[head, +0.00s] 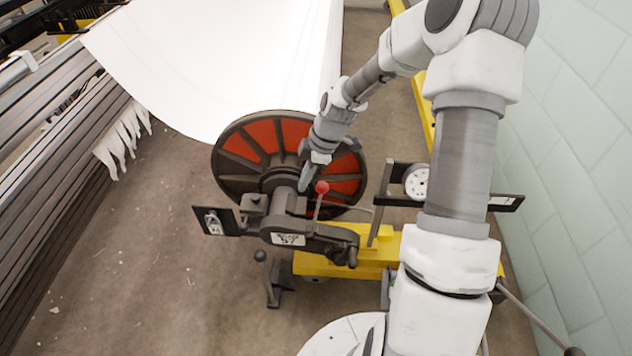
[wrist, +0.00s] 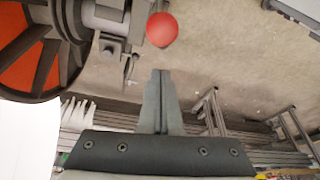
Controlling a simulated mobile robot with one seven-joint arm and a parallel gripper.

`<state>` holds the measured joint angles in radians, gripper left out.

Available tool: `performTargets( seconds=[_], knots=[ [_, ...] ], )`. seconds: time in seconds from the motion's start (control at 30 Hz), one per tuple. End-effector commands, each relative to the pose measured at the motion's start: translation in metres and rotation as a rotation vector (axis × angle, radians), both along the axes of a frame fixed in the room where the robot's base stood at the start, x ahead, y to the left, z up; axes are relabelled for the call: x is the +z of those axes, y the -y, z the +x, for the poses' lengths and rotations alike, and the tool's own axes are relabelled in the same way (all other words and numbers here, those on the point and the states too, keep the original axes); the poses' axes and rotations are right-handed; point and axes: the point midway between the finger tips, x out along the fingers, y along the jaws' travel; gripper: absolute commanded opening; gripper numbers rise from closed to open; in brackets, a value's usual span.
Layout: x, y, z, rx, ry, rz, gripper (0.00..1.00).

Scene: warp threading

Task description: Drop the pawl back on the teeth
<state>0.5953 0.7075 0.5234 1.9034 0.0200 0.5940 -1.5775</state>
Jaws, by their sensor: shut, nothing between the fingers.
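A red ball knob (head: 322,187) tops a thin upright lever beside the hub of the large black-and-red beam flange (head: 240,187). The knob also shows in the wrist view (wrist: 161,29), just beyond my fingertips. My gripper (head: 304,182) is shut and empty, just left of the knob in the head view. In the wrist view my fingers (wrist: 160,74) are pressed together, with a small gap in the picture between their tips and the knob. I cannot clearly make out the pawl or the ratchet teeth among the dark parts near the hub.
A dark bracket arm (head: 310,238) and yellow base (head: 345,262) stand below the knob. A black-framed stand with a white dial (head: 416,181) is to the right. White sheet (head: 230,60) runs from the beam. Bare floor (head: 170,260) lies left.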

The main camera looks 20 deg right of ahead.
Motion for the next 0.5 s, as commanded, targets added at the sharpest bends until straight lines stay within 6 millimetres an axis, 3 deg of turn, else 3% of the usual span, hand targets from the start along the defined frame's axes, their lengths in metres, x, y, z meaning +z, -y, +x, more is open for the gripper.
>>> performTargets(
  seconds=[0.2, 0.5],
  knots=[
    [0.049, 0.022, -0.006, -0.002, 0.002, 0.002, 0.0],
    [0.084, 0.041, -0.012, 0.004, 0.001, 0.004, 0.0]
  ],
)
